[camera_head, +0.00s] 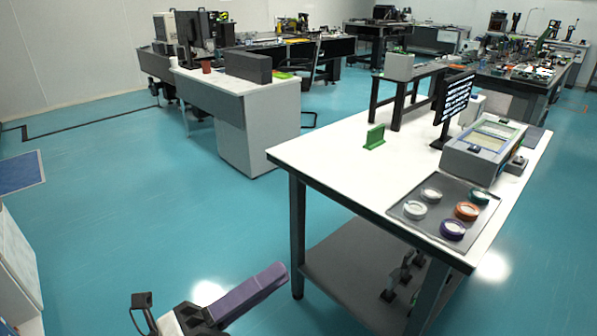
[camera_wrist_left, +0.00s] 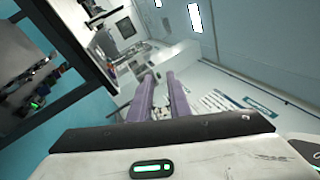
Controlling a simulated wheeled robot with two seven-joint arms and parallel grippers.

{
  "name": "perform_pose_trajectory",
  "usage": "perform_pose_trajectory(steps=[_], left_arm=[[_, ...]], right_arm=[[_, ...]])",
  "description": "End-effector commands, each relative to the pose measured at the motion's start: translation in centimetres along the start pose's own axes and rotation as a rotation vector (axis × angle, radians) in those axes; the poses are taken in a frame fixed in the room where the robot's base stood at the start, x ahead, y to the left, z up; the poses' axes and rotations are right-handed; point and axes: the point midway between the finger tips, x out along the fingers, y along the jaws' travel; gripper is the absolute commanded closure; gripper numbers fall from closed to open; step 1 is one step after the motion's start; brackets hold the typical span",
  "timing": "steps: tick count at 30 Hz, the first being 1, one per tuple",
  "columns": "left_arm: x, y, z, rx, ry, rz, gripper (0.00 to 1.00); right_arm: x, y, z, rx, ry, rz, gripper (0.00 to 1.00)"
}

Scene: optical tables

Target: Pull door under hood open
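My left gripper (camera_head: 245,295) is at the bottom of the head view, its purple fingers seen from the side above the blue floor. In the left wrist view the two purple fingers (camera_wrist_left: 160,95) stand apart with a narrow gap and hold nothing. Pale surfaces with a printed label (camera_wrist_left: 262,106) lie beyond them; I cannot tell whether these belong to the hood or the door. A white cabinet-like piece (camera_head: 14,270) is cut off at the left edge of the head view. No door is clearly recognisable. My right gripper is not in view.
A white-topped table (camera_head: 330,140) stands at right, with a grey tray (camera_head: 437,207) of several round pieces, a boxy device (camera_head: 482,150) and a monitor (camera_head: 455,98). A white desk (camera_head: 255,125) stands further back. The blue floor (camera_head: 130,210) between is clear.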

Motion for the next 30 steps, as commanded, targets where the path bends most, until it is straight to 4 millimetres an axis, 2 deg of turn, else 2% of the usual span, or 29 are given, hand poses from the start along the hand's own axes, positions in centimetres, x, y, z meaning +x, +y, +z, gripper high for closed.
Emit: perform_pose_trajectory(steps=[1,3,5,8,9,13,15,18,21,25,30], left_arm=[[-1.0,1.4,1.4,-0.210,-0.152,0.056,0.83],[-3.5,4.7,2.7,-0.495,-0.361,0.129,0.83],[-6.2,7.5,2.9,-0.709,-0.522,0.181,0.83],[-10.8,11.7,1.6,-1.014,-0.761,0.251,0.83],[-12.7,13.1,0.6,-1.125,-0.851,0.274,0.83],[-18.5,16.6,-3.8,-1.436,-1.124,0.338,0.83],[-21.0,17.7,-6.3,-1.567,-1.248,0.362,0.83],[-23.8,18.5,-9.4,-1.706,-1.389,0.386,0.83],[-25.4,18.9,-11.6,-1.790,-1.479,0.400,0.83],[-26.3,19.1,-12.7,-1.833,-1.528,0.407,0.83],[-26.4,19.1,-12.8,-1.836,-1.531,0.408,0.83]], right_arm=[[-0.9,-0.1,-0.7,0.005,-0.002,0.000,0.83],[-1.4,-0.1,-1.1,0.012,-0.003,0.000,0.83],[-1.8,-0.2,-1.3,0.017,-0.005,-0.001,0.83],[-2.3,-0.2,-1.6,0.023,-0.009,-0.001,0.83],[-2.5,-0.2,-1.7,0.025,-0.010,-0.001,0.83],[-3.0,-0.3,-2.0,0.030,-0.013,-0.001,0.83],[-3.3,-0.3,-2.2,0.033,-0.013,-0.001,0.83],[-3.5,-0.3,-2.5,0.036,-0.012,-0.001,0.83],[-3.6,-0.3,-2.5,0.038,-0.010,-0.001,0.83],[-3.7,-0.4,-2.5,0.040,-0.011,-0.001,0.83],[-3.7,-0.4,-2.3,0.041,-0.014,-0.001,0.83]])
